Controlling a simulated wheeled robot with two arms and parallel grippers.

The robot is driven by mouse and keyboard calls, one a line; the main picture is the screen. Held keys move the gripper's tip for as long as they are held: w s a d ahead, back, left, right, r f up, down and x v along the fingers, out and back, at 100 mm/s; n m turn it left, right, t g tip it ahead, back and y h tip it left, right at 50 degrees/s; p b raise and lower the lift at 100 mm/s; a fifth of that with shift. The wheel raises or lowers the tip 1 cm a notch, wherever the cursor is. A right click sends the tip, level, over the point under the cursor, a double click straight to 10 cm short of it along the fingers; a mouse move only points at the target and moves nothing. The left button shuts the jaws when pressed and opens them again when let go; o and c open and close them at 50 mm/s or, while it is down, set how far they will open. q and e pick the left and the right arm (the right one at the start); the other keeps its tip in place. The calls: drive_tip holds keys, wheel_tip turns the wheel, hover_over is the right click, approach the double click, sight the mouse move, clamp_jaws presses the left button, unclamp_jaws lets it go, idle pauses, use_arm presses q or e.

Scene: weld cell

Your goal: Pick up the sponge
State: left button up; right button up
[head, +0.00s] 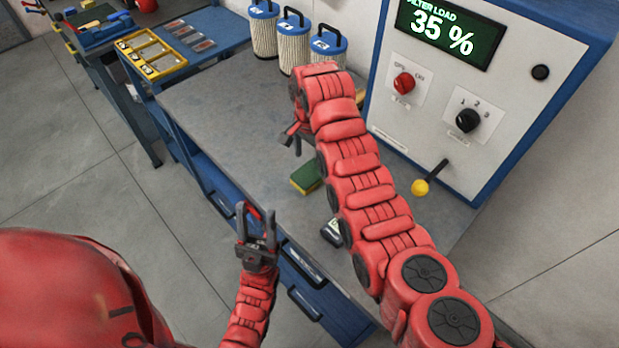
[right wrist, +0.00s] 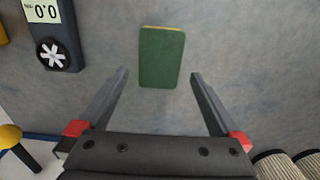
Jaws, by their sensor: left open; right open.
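The sponge (head: 306,177) lies on the grey bench top, green on top with a yellow side, beside my right arm in the head view. In the right wrist view the sponge (right wrist: 161,58) lies flat beyond the fingertips, roughly between their lines. My left gripper (head: 256,222) is open and empty, pointing up in front of the bench drawers.
Several filter cartridges (head: 295,45) stand at the back of the bench. A control cabinet (head: 450,90) with a yellow-knobbed lever (head: 420,187) stands at the right.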

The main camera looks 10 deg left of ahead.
sight(310, 173)
drive_tip(key=shift+f, duration=0.45)
drive_tip(key=f+p, duration=0.3)
drive_tip(key=shift+s+f, duration=0.1)
drive_tip(key=shift+s, duration=0.1)
drive_tip(key=shift+w+f, duration=0.1)
drive_tip(key=shift+f, duration=0.8)
drive_tip(key=shift+c, duration=0.2)
drive_tip(key=c, duration=1.2)
drive_tip(key=shift+c, duration=0.2)
drive_tip(key=shift+w+r, duration=0.1)
drive_tip(key=shift+r, duration=0.05)
